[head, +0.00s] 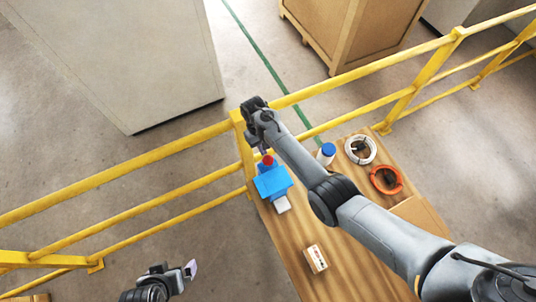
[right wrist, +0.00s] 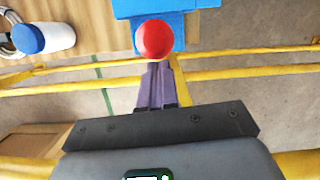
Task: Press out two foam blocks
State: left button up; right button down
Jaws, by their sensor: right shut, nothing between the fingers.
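A blue block-shaped device (head: 272,182) with a round red knob (head: 268,160) stands at the table's left end. In the right wrist view the red knob (right wrist: 154,39) shows in front of the blue device (right wrist: 165,10). A small white block (head: 282,204), perhaps foam, lies against the device's near side. My right gripper (head: 265,149) is shut and empty, right by the red knob. Its fingers (right wrist: 157,85) point at the knob; I cannot tell whether they touch it. My left gripper (head: 190,269) is at the bottom left, away from the table; its opening is unclear.
On the wooden table (head: 290,240) are a small white-and-red box (head: 316,258), a blue-capped white bottle (head: 326,153), a white ring coil (head: 360,150) and an orange ring coil (head: 386,180). A yellow railing (head: 180,150) runs behind the table. My right arm crosses above the tabletop.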

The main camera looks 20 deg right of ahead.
jog(key=p+v, duration=0.5)
jog(key=v, duration=0.5)
jog(key=shift+p, duration=0.4)
jog(key=shift+w+r, duration=0.1)
jog(key=shift+w, duration=0.05)
dwell(0.4)
